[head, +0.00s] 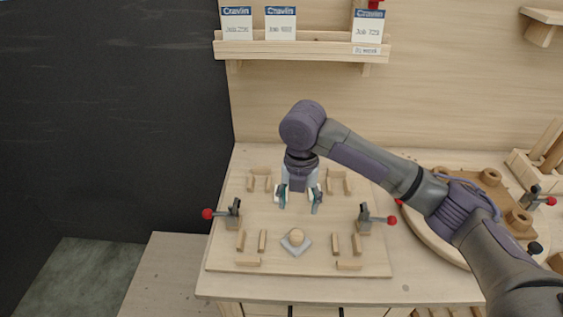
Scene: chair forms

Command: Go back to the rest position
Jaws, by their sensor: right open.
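My right gripper (298,198) hangs pointing down over the middle of a wooden board (225,255) on the workbench. Its two fingers are apart with nothing between them. My right arm reaches in from the lower right. Below the gripper in the picture, a round wooden knob (297,237) sits on a grey diamond-shaped plate (296,246) on the board. The gripper is apart from the knob. My left gripper is not in view.
Toggle clamps with red knobs stand at the board's left (232,215) and right (364,220). Several small wooden blocks sit on the board. A round wooden form (430,232) lies at right, partly behind my arm. A card shelf (300,50) hangs above. A dark wall (110,120) is at left.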

